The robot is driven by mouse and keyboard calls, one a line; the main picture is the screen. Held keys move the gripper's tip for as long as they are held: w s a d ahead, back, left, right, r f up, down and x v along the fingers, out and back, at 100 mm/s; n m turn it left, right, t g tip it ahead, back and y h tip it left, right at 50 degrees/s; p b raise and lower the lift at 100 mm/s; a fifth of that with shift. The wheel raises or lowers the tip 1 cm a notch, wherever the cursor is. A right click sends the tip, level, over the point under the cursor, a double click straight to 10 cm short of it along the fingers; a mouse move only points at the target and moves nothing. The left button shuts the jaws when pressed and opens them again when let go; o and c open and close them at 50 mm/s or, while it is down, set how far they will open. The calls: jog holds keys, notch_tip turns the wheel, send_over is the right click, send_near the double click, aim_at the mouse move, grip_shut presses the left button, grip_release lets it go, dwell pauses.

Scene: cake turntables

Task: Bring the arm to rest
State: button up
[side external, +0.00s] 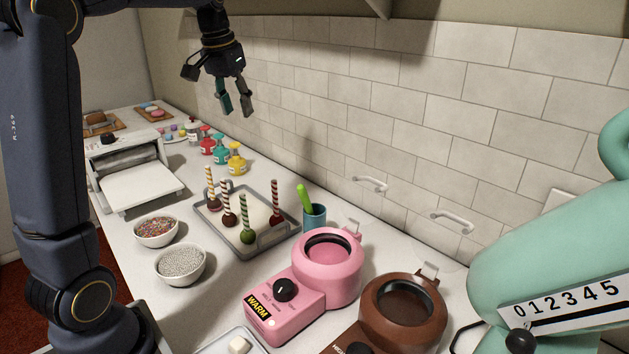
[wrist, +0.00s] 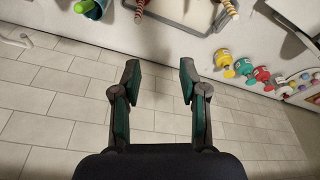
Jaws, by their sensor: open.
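My gripper (side external: 235,108) hangs high above the back of the counter, in front of the tiled wall, with its fingers pointing down. It is open and empty, and nothing touches it. In the wrist view my gripper (wrist: 160,85) shows two spread fingers with green pads, with the wall tiles and the counter edge beyond them. My arm rises on the left of the side view and reaches across the top.
Below stand a grey tray (side external: 245,247) with several striped-stick cake pops, a teal cup (side external: 314,218), colored bottles (side external: 221,153), two sprinkle bowls (side external: 180,265), a pink warmer (side external: 328,265) and a brown warmer (side external: 428,318). A mint machine (side external: 560,260) is at right. The air around my gripper is clear.

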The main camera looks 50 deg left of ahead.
jog(key=s+d+r+m+t, duration=0.25)
jog(key=s+d, duration=0.35)
jog(key=d, duration=0.5)
jog(key=s+d+f+m+h, duration=0.1)
jog(key=s+d+f+m, duration=0.1)
jog(key=s+d+f, duration=0.6)
jog(key=s+f, duration=0.3)
jog(key=s, duration=0.1)
jog(key=shift+d+f, duration=0.2)
jog(key=shift+d, duration=0.15)
jog(key=shift+t, duration=0.25)
